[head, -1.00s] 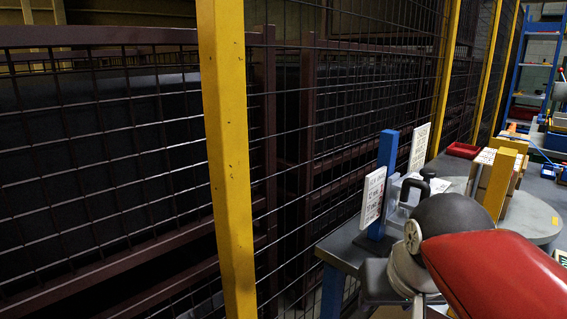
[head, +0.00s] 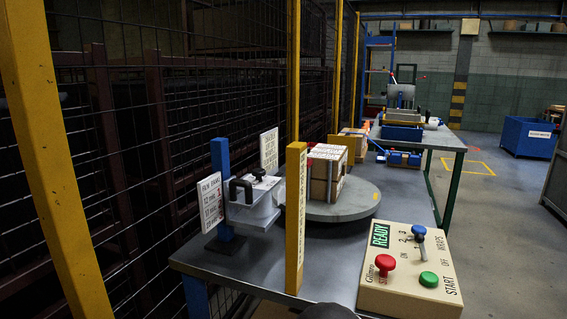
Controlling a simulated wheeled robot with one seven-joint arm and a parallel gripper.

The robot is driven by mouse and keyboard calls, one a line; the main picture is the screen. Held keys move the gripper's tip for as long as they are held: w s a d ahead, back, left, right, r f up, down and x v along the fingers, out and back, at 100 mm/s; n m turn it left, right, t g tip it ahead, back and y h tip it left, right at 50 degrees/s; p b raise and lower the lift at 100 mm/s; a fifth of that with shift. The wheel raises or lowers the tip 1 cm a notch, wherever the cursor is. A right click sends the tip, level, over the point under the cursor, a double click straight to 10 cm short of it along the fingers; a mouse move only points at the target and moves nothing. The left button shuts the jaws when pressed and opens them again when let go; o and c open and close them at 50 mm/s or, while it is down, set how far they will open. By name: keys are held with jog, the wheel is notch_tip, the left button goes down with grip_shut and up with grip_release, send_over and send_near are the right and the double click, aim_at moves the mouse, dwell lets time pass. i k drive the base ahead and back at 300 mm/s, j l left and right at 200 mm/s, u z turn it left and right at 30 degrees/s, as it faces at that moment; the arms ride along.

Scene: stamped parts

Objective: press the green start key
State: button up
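The green start key (head: 429,279) is a round button on the top face of a cream control box (head: 409,294) at the near right of the grey table. The word START is printed beside it. On the same box are a red mushroom button (head: 385,263), a blue-topped selector lever (head: 419,232) and a green READY panel (head: 380,235). Nothing covers the key. My gripper is not in view; only a dark rounded piece, perhaps part of my arm, shows at the bottom edge.
A yellow post (head: 295,218) stands at the table's front, left of the box. Behind it are a round turntable (head: 350,201) bearing a strapped carton (head: 327,171), and a bracket with a clear holder. A wire fence runs along the left. Open floor lies to the right.

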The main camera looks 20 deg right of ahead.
aim_at(430, 279)
jog(key=k+l+u, duration=0.1)
jog(key=l, duration=0.3)
jog(key=k+l+u, duration=0.15)
jog(key=l, duration=0.25)
jog(key=l+u, duration=0.1)
jog(key=l, duration=0.25)
jog(key=k+l+u, duration=0.15)
jog(key=l, duration=0.25)
jog(key=k+l+u, duration=0.1)
jog(key=l, duration=0.25)
jog(key=k+l+u, duration=0.15)
jog(key=k+l, duration=0.15)
jog(key=l+u, duration=0.4)
jog(key=l, duration=0.7)
jog(key=k+l+u, duration=0.1)
jog(key=l+u, duration=0.25)
jog(key=l, duration=0.8)
jog(key=l+u, duration=0.25)
jog(key=l, duration=0.95)
jog(key=l+u, duration=0.25)
jog(key=l, duration=0.9)
jog(key=u, duration=1.35)
